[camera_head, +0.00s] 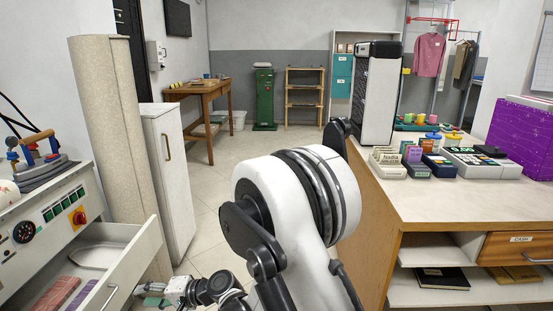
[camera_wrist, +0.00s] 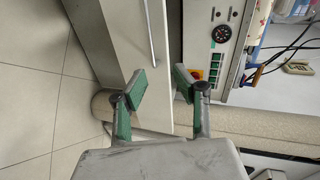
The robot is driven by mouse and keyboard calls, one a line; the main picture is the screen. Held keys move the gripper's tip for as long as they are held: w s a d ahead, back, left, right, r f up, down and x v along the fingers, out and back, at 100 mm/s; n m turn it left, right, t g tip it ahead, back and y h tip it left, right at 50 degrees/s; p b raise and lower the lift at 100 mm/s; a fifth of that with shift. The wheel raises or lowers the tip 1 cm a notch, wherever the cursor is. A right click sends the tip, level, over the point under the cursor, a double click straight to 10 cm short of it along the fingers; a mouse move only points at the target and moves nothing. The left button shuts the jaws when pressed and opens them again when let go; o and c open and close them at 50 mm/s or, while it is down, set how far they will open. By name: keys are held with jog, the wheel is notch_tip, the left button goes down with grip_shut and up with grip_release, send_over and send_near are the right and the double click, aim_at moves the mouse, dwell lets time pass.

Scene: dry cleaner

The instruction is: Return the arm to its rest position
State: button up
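My arm spans the lower middle of the head view, with its large white joint in front. My gripper (camera_head: 153,294) is low at the left, just right of the open drawer (camera_head: 128,262) of the white control cabinet. In the wrist view my gripper (camera_wrist: 161,82) has its two green-padded fingers spread apart, with nothing seen between them. The drawer front (camera_wrist: 128,38) with its metal handle (camera_wrist: 151,35) lies beyond the fingers. I cannot tell whether a finger touches it.
Flat reddish items (camera_head: 58,295) lie in the drawer. A beige roll (camera_head: 108,130) and a white locker (camera_head: 168,175) stand behind it. The counter (camera_head: 455,205), bearing a cash register (camera_head: 478,165), is at the right. Floor (camera_head: 205,215) is clear between.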

jog(key=w+d+r+t+h, duration=0.1)
jog(key=d+r+h, duration=0.1)
jog(key=d+r, duration=0.55)
jog(key=d+r+t+h, duration=0.2)
jog(key=d+r, duration=0.2)
jog(key=d, duration=0.6)
jog(key=w+d+r+t+h, duration=0.1)
jog(key=d+r+h, duration=0.1)
jog(key=d+r, duration=0.5)
jog(key=s+d+t+h, duration=0.1)
jog(key=s+d+h, duration=0.2)
jog(key=s+d, duration=0.55)
jog(key=s+d+h, duration=0.3)
jog(key=s+d, duration=0.1)
jog(key=d, duration=0.9)
jog(key=s+d+t+h, duration=0.1)
jog(key=s+d+h, duration=0.2)
jog(key=s+d, duration=0.6)
notch_tip(320, 180, up, 19)
jog(key=w+d+p, duration=0.1)
jog(key=w+p, duration=0.1)
jog(key=p, duration=1.6)
jog(key=shift+w+d+f, duration=0.2)
jog(key=shift+w+d, duration=0.05)
jog(key=shift+w, duration=0.05)
